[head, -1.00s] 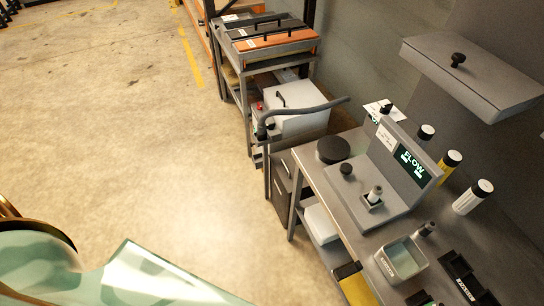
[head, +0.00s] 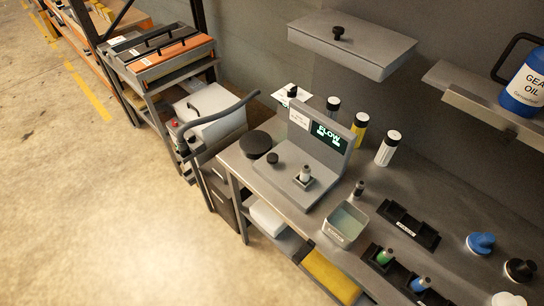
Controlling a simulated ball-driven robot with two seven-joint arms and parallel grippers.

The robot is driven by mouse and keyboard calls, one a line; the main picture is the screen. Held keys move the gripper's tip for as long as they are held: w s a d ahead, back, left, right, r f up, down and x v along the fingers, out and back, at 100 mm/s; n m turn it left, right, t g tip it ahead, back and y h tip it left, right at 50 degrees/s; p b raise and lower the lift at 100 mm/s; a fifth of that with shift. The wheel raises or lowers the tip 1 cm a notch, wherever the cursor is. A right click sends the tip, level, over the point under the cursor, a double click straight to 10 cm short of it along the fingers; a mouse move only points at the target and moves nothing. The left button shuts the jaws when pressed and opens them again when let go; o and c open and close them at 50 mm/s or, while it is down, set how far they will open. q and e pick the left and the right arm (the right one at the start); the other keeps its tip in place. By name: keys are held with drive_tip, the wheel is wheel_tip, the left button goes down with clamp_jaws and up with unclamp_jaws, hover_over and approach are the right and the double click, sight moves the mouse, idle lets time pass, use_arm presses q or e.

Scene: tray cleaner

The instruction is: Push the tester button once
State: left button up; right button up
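The tester (head: 314,147) is a grey L-shaped unit on the metal workbench, with a lit display (head: 328,135) reading "FLOW" on its upright back. A dark round knob (head: 273,158), which looks like the button, stands on the left of its base. A small pale nozzle-like part (head: 305,173) stands upright in a holder on the base, right of the knob. A larger black round disc (head: 255,144) sits beside the tester on the left. Neither of my grippers is in view.
A bin (head: 345,223), a black rack (head: 408,225) and small coloured parts lie right of the tester. Several bottles (head: 388,148) stand behind it. A grey shelf (head: 355,50) overhangs the back. A cart (head: 215,110) stands left; open floor (head: 90,200) lies in front.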

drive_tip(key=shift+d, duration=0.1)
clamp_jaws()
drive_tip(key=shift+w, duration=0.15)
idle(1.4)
